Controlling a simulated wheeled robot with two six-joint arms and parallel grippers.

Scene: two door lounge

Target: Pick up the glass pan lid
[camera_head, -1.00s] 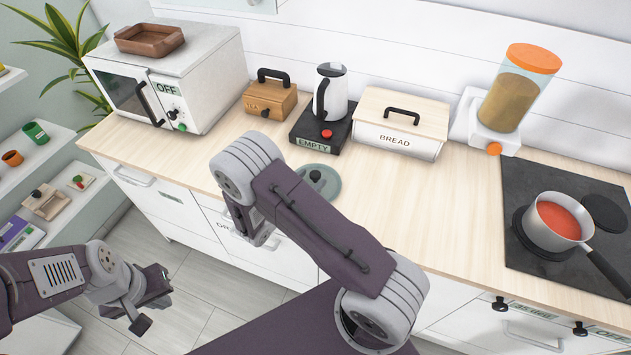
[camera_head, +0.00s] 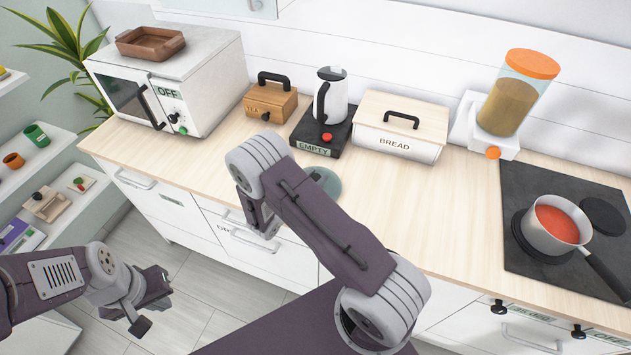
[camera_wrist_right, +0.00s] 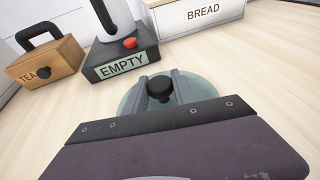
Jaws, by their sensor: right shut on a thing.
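The glass pan lid (camera_head: 326,181) lies on the wooden counter in front of the kettle base. In the head view my right arm hides most of it, including the knob. In the right wrist view the lid (camera_wrist_right: 129,101) is a pale green glass disc with a black knob (camera_wrist_right: 159,88) at its middle. My right gripper (camera_wrist_right: 162,86) has its two fingers on either side of the knob, shut on it. The lid looks to be at counter level; I cannot tell if it is lifted. My left gripper (camera_head: 153,296) hangs in front of the counter, away from the lid; its opening is unclear.
Behind the lid stand the kettle (camera_head: 331,96) on its black base (camera_head: 303,134), the tea box (camera_head: 270,101) and the bread box (camera_head: 388,135). A pot of red sauce (camera_head: 556,226) sits on the hob at right. The counter between lid and hob is clear.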

